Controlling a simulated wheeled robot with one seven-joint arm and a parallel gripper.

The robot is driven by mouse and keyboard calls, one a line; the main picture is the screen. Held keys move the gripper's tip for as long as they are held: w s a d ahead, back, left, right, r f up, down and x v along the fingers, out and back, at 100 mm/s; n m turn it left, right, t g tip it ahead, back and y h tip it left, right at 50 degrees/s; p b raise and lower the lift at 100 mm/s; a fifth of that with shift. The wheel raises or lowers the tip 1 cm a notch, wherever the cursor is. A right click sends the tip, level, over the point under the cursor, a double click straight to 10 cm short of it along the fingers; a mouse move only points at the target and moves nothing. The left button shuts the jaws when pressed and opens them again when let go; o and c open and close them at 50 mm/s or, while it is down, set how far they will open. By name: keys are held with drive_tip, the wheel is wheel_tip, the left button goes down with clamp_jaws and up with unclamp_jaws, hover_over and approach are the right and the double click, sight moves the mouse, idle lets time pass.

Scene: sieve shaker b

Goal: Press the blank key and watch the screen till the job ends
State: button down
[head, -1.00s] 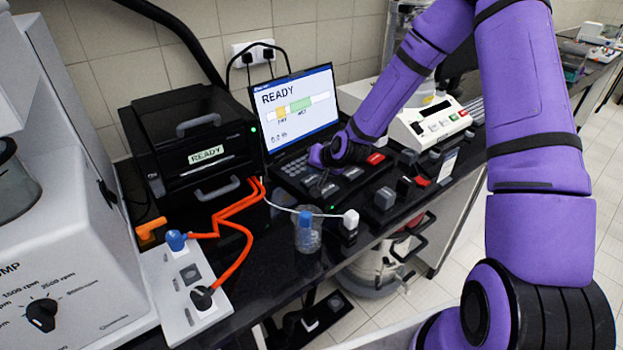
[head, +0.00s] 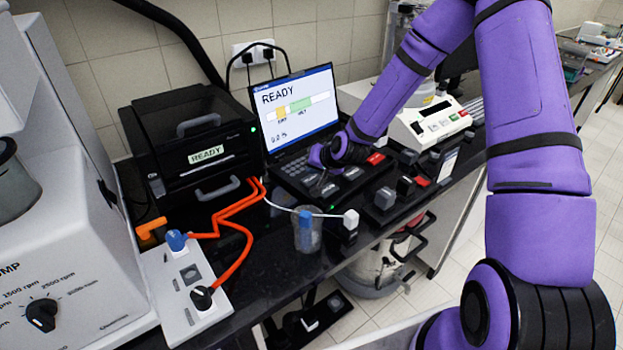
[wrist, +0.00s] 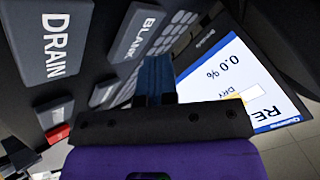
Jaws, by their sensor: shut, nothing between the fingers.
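The blank key (wrist: 135,32) is a grey key lettered BLANK at the top of the wrist view. My gripper (wrist: 155,66) is shut and empty, its blue fingertips close by the key's lower right edge; I cannot tell whether they touch it. In the head view my gripper (head: 322,182) is low over the keypad of the console and hides part of it. The screen (head: 298,112) stands behind the keypad and reads READY, with a yellow and a green band and a small 0.0 % reading. The screen also shows in the wrist view (wrist: 235,75).
A grey DRAIN key (wrist: 66,45) sits beside the blank key. A black unit (head: 190,140) with a READY label stands left of the screen. Orange cables (head: 235,215), a clear cup (head: 307,232) and a red key (head: 376,158) are nearby.

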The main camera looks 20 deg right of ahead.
sight(313, 178)
drive_tip(key=shift+f, duration=0.1)
drive_tip(key=shift+f, duration=0.3)
drive_tip(key=shift+f, duration=0.45)
idle(0.9)
drive_tip(key=shift+r, duration=0.9)
drive_tip(key=shift+r, duration=2.5)
